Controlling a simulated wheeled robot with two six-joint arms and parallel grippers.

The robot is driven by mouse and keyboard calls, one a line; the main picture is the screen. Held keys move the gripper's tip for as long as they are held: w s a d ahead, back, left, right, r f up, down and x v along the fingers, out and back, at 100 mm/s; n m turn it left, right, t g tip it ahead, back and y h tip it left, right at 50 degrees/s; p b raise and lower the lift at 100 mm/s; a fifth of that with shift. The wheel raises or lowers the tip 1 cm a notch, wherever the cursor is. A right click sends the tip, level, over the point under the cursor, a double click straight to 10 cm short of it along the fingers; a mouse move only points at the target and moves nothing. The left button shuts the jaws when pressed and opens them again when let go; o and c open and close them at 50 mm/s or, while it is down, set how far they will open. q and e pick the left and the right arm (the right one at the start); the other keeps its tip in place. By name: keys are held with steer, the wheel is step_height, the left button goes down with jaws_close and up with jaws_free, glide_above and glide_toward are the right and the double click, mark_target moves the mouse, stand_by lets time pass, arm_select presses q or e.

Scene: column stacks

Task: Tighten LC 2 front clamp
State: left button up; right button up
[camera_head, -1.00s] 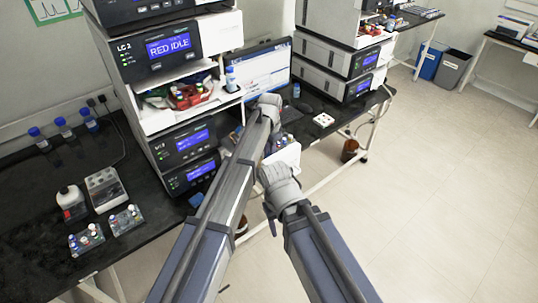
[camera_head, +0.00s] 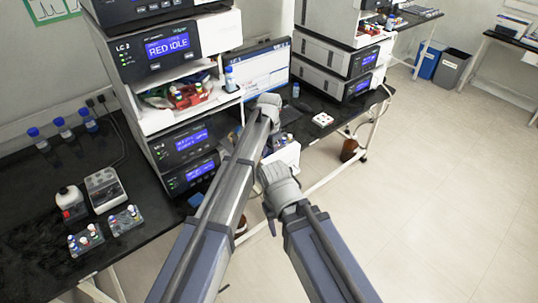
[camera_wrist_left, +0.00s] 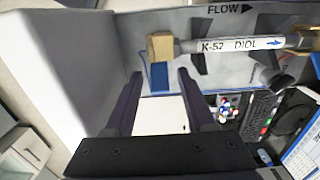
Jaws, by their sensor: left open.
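In the left wrist view, a silver column (camera_wrist_left: 215,44) labelled "K-52 DIOL" lies across a grey panel, with a tan end fitting (camera_wrist_left: 161,46) at its left end. Dark clamp-like pieces (camera_wrist_left: 201,44) show at the column, and a blue block (camera_wrist_left: 159,78) sits below the fitting. I cannot tell which part is the front clamp or how tight it is. My left gripper (camera_wrist_left: 160,80) is open and empty, its fingers pointing at the panel below the fitting. In the head view the LC 2 stack (camera_head: 165,45) reads "RED IDLE". My right gripper (camera_head: 270,219) is partly hidden by its wrist.
A red tray (camera_head: 188,98) sits on a shelf in the stack. A monitor (camera_head: 262,70) and a second stack (camera_head: 335,68) stand to the right. Blue-capped bottles (camera_head: 62,130) and vial racks (camera_head: 124,220) are on the left bench. Floor (camera_head: 440,200) at the right is clear.

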mark_target(269, 153)
arm_select(q)
steer(key=shift+r+p, duration=3.85)
steer(key=shift+r, duration=0.1)
steer(key=s+a+n+t, duration=0.1)
steer(key=s+a+n, duration=1)
steer(key=s+a, duration=1.15)
steer(key=s+d+f+m+g+y+b, duration=0.1)
steer(key=s+d+f+m+b, duration=0.3)
steer(key=s+d+f+b, duration=0.3)
steer(key=d+f+b, duration=0.5)
steer(key=shift+d+f+b, duration=0.35)
steer(key=shift+d+b, duration=0.05)
